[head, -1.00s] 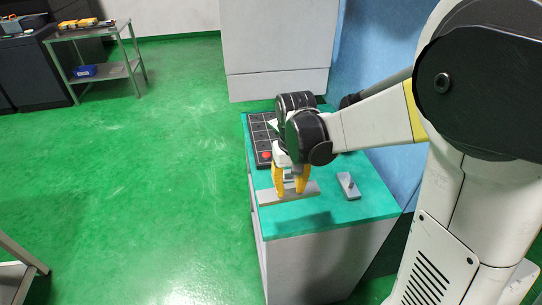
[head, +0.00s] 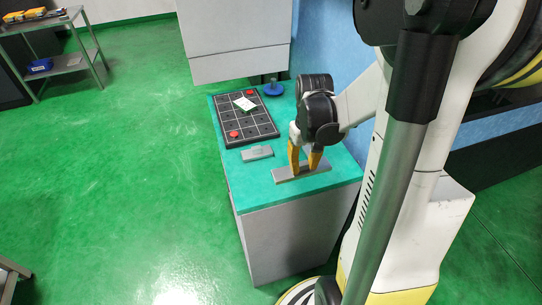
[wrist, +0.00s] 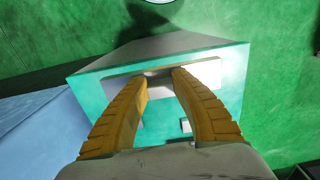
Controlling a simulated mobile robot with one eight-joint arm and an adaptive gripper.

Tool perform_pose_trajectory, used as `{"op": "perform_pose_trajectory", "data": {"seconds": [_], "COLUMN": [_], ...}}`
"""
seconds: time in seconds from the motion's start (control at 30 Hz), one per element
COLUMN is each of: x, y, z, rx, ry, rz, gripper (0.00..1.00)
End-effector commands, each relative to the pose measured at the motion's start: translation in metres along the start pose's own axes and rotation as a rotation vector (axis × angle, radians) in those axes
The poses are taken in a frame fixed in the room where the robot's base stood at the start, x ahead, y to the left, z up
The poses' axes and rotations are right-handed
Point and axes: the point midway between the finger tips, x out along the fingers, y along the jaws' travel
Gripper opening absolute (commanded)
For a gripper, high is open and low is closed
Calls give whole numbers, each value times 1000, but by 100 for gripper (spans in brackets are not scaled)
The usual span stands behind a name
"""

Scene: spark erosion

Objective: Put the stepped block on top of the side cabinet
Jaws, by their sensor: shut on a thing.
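The stepped block (head: 318,172), a long flat grey bar with a raised middle part, is in my gripper over the near part of the side cabinet. My gripper (head: 304,171) points down with its yellow fingers shut on the block's middle. The wrist view also shows the block (wrist: 118,83) across the fingertips (wrist: 160,74), near the cabinet's front edge. The side cabinet (head: 275,198) has a teal top and grey sides. The block is at or very close to that top; I cannot tell whether it touches.
A smaller grey block (head: 257,153) lies left of and behind the held block. Behind it are a dark gridded tray (head: 244,118) with red spots and a blue round item (head: 273,89). A blue wall (head: 323,40) stands at the back right. Green floor is open on the left.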

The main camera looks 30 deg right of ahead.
Motion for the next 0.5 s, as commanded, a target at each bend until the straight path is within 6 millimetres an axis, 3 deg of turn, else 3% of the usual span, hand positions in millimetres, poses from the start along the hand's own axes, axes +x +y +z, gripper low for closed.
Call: {"op": "perform_pose_trajectory", "data": {"seconds": [0.1, 0.3, 0.5], "x": [22, 48, 58], "y": [-27, -66, -83], "z": [-16, -39, -49], "rx": [-8, -5, -1], "ry": [0, 0, 0], "rz": [0, 0, 0], "gripper": [0, 0, 0]}}
